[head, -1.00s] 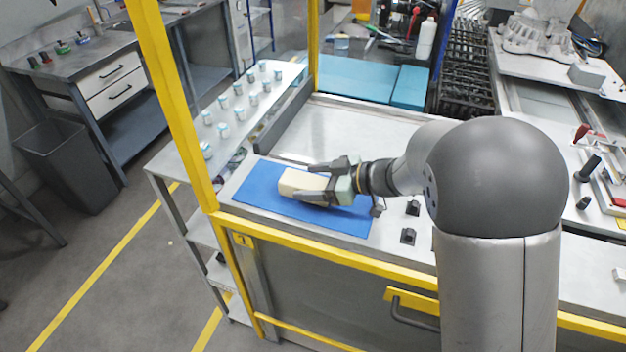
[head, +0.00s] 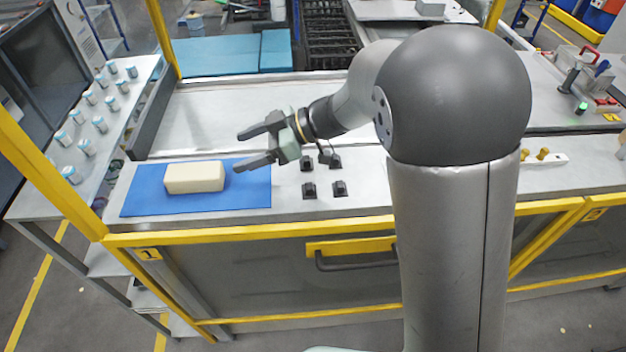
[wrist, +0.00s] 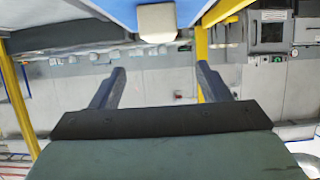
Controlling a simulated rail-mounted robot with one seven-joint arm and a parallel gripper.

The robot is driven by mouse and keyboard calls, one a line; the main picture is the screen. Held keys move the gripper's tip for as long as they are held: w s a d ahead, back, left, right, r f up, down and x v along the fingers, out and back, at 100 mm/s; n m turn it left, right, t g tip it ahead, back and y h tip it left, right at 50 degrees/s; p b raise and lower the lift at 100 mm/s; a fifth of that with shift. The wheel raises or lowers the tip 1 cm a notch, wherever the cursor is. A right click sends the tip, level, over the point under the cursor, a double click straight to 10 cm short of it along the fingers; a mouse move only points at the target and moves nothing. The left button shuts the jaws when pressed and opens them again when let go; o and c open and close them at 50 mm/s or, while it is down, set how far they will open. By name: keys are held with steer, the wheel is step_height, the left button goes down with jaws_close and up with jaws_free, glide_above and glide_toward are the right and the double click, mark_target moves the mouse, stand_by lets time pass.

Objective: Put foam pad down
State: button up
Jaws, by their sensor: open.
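The cream foam pad (head: 195,178) lies flat on the blue mat (head: 245,192) on the metal worktop. My gripper (head: 247,149) is open and empty, to the right of the pad and above the mat's right part, apart from the pad. In the wrist view the foam pad (wrist: 157,22) shows at the top, beyond the spread fingers of my gripper (wrist: 160,85), with nothing between them.
Several small black blocks (head: 309,190) stand on the worktop right of the mat. A yellow frame post (head: 45,175) rises at the left, beside a side shelf with several small jars (head: 85,147). The recessed metal surface (head: 225,115) behind the mat is clear.

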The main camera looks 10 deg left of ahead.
steer(key=w+d+r+m+t+h, duration=0.45)
steer(key=w+d+m+t, duration=0.35)
steer(key=w+d+t, duration=0.45)
steer(key=s+d+f+m+t+h, duration=0.1)
steer(key=s+d+m+h, duration=0.15)
steer(key=d, duration=0.45)
steer(key=s+d+m+h, duration=0.1)
steer(key=d+m+h, duration=0.3)
steer(key=d, duration=0.4)
steer(key=s+d+f+m+g+h, duration=0.3)
steer(key=s+d+f+m+g, duration=0.15)
steer(key=s+d, duration=0.5)
steer(key=s+a+f+g, duration=0.1)
steer(key=s+f+g, duration=0.1)
steer(key=s, duration=0.6)
steer(key=s+a+f+m+g+y, duration=0.1)
steer(key=s+a+f+g, duration=0.1)
steer(key=s, duration=0.6)
steer(key=shift+s+g, duration=0.25)
steer(key=shift+g, duration=0.45)
steer(key=shift+a, duration=0.1)
